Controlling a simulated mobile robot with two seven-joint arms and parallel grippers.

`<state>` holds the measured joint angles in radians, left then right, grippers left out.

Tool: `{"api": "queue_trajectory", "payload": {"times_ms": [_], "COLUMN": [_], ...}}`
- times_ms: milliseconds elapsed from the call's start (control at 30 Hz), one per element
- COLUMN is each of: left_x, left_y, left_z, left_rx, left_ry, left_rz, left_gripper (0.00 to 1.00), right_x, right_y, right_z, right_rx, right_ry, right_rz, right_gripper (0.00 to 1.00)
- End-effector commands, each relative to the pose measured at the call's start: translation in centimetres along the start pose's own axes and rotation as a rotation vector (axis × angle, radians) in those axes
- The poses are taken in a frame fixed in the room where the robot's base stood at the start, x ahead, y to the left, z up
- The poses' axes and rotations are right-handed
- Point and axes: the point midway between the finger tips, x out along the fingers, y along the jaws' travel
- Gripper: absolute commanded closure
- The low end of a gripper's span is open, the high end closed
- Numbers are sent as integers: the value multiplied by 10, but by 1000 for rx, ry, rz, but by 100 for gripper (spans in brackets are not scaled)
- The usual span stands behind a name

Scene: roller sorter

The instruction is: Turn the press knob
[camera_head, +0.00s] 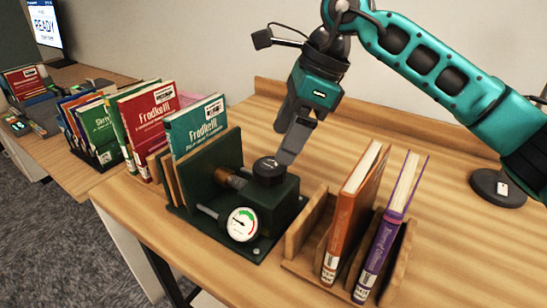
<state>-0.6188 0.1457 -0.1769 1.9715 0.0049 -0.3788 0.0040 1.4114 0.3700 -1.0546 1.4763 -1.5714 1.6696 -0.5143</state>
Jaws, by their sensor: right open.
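The book press (240,197) is dark green and stands on the wooden table. Its black round press knob (269,167) sits on top of the block at its right side. A white dial gauge (243,224) faces the front of the press. A teal book (198,126) stands upright at the press's back plate, beside wooden boards. My right gripper (289,148) points down just above and behind the knob. It is open, with its fingers partly overlapping in this view. I cannot tell whether a fingertip touches the knob. My left gripper is out of view.
A wooden rack (305,238) with an orange book (352,212) and a purple book (388,230) stands right of the press. Several books (145,122) stand to the left. A dark round base (497,188) is at the right. Bare table (430,160) lies behind the rack.

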Motion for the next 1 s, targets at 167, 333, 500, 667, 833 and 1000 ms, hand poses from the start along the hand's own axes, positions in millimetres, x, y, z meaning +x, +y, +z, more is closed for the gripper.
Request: {"api": "queue_trajectory", "payload": {"times_ms": [167, 333, 500, 667, 833, 1000], "left_x": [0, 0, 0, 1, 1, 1], "left_y": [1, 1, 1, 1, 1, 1], "left_z": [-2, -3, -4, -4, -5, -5], "left_rx": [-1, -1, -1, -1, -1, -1], "left_ry": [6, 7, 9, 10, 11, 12], "left_rz": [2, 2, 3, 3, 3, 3], "left_gripper": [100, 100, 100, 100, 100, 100], "right_x": [34, 52, 57, 57, 57, 57], "right_y": [1, 0, 0, 0, 0, 0], "right_z": [1, 1, 1, 1, 1, 1], "right_rx": [-1, 0, -1, -1, 0, 0], "right_ry": [-2, -2, -1, -1, -1, -1], "right_rz": [3, 1, 0, 0, 0, 0], "right_gripper": [15, 15, 15, 15, 27, 43]}}
